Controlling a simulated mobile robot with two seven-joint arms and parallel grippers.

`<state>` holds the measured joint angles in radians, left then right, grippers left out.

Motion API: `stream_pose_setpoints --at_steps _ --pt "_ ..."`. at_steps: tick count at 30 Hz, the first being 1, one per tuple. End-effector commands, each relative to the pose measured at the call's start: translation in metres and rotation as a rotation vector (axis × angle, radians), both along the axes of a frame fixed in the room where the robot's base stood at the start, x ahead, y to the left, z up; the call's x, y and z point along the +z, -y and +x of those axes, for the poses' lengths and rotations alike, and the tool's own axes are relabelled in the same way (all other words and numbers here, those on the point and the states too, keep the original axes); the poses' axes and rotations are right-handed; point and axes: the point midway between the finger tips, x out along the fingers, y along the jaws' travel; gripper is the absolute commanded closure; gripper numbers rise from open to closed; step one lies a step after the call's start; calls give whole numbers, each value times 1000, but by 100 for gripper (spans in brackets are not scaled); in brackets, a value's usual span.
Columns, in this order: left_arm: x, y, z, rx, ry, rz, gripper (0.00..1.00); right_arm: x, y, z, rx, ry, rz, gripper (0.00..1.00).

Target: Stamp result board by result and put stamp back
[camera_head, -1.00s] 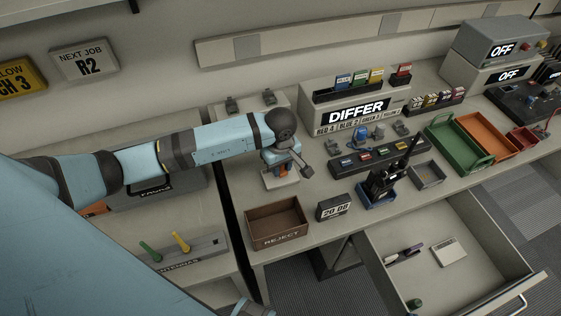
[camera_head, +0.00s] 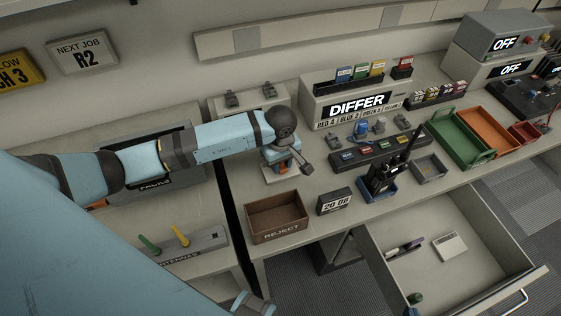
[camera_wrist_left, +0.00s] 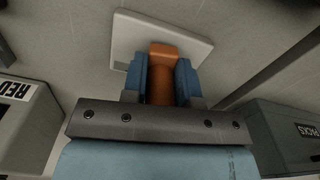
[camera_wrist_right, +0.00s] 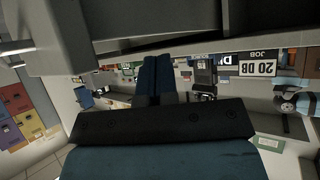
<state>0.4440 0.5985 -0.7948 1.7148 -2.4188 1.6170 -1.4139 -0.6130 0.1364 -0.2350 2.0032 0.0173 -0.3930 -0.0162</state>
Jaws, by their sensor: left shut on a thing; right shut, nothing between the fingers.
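My left gripper (camera_head: 284,160) is shut on the orange handle of a stamp (camera_wrist_left: 161,57). In the left wrist view the blue fingers (camera_wrist_left: 160,82) close on both sides of the handle. A pale plate (camera_wrist_left: 125,50) lies beneath it; I cannot tell whether stamp and plate touch. The display unit (camera_head: 357,104) reads DIFFER, with a row of colour names and numbers below it. My right gripper (camera_wrist_right: 157,78) is shut and empty in the right wrist view, away from the stamp.
A brown REJECT tray (camera_head: 277,232) and a 20 DB block (camera_head: 334,201) stand near the bench edge. A radio (camera_head: 385,180) stands in a blue holder. An open drawer (camera_head: 430,275) juts out at the front right. Green (camera_head: 455,160) and orange (camera_head: 490,133) trays stand at the right.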

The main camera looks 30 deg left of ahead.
Motion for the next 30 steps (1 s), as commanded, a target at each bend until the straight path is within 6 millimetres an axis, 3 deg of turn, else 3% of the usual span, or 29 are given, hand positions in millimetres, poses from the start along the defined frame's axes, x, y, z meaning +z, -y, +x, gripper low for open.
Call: stream_pose_setpoints --at_steps 30 --pt "-9 0 0 0 0 0 88 -9 0 0 0 -1 0 100"
